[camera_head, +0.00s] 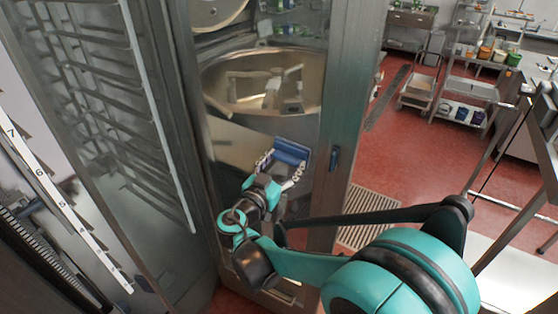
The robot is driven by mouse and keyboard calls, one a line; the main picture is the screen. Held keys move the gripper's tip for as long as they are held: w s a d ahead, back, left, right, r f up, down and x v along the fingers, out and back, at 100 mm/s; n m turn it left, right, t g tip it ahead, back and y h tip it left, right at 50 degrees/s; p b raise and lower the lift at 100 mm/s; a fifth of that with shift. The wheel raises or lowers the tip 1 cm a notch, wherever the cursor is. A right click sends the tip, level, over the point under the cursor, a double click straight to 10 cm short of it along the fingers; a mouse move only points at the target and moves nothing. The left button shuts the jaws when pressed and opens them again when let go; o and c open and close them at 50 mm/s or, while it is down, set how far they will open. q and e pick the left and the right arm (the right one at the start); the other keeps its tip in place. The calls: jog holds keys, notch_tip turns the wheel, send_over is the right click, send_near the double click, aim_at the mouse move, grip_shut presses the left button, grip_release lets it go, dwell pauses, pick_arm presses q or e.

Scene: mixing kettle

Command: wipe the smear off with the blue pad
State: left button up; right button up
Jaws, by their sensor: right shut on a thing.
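The blue pad (291,152) is in my right gripper (281,168), whose two fingers close on it from either side. The pad is in front of the glass panel (235,140) of a tall metal-framed door. I cannot tell whether the pad touches the glass. I cannot make out the smear; the pad, the gripper or reflections may hide it. My left gripper is not in view.
The steel door frame (347,110) stands right of the glass, with a dark blue fitting (334,158) on it. A wire-rail rack (115,110) is at the left. Red floor (400,165) lies open at the right, with a floor grate (368,212) and steel shelves (465,90) beyond.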

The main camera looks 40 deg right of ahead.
aim_at(295, 167)
jog(key=shift+s+d, duration=0.35)
jog(key=shift+s, duration=0.25)
jog(key=shift+s+d, duration=0.35)
jog(key=shift+s, duration=0.2)
jog(key=shift+s+p, duration=0.15)
jog(key=shift+p, duration=0.15)
jog(key=shift+w+a+f, duration=0.1)
jog(key=shift+w+a, duration=0.05)
jog(key=shift+w, duration=0.15)
jog(key=shift+c, duration=0.9)
jog(key=shift+w+a+b, duration=0.25)
jog(key=shift+w+b, duration=0.1)
jog(key=shift+w, duration=0.05)
jog(key=shift+w+a, duration=0.4)
jog(key=shift+w, duration=0.3)
jog(key=shift+w+a+b, duration=0.25)
jog(key=shift+w+a, duration=0.3)
jog(key=shift+w, duration=0.55)
jog(key=shift+w+a+b, duration=0.25)
jog(key=shift+w+a, duration=0.25)
jog(key=shift+w, duration=0.55)
jog(key=shift+w+a+b, duration=0.25)
jog(key=shift+w+a, duration=0.3)
jog(key=shift+w, duration=0.55)
